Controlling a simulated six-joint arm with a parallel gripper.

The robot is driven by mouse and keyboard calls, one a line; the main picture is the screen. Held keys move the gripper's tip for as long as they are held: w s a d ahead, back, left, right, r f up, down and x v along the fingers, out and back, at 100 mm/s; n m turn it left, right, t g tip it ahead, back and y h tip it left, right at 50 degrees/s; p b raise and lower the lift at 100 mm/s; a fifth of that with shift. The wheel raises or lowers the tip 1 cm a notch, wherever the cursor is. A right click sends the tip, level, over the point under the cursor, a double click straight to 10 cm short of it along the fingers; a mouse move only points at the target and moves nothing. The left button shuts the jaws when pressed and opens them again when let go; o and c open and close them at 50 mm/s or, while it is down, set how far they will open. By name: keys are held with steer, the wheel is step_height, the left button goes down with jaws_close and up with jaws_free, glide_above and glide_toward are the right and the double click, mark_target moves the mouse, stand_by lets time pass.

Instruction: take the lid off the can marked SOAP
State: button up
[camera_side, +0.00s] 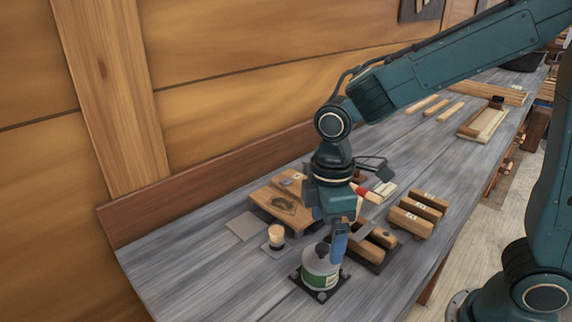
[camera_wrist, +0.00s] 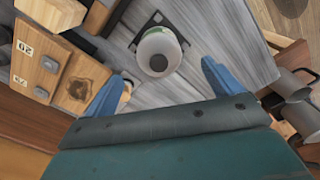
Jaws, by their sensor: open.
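A pale can (camera_side: 320,270) with a green band stands upright on a dark square base (camera_side: 303,284) near the bench's front end. Its lid with a dark knob (camera_side: 322,250) sits on top. No word is legible on the can. The can also shows from above in the wrist view (camera_wrist: 170,43), its dark knob (camera_wrist: 158,63) facing me. My gripper (camera_side: 336,246) is open and empty, pointing down just above and beside the lid in the side view. In the wrist view its two blue fingers (camera_wrist: 160,86) are wide apart, with the knob between and beyond their tips.
A small cream-topped pot (camera_side: 276,233) stands left of the can. A wooden board with a dark patch (camera_side: 284,206) lies behind it. Labelled wooden blocks (camera_side: 411,221) and a red-handled brush (camera_side: 370,194) lie to the right. The bench's front left (camera_side: 210,285) is bare.

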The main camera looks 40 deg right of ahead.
mark_target(325, 246)
steer(key=shift+d+f, duration=0.15)
steer(key=shift+f, duration=2.45)
steer(key=shift+w, duration=0.1)
steer(key=c, duration=1.1)
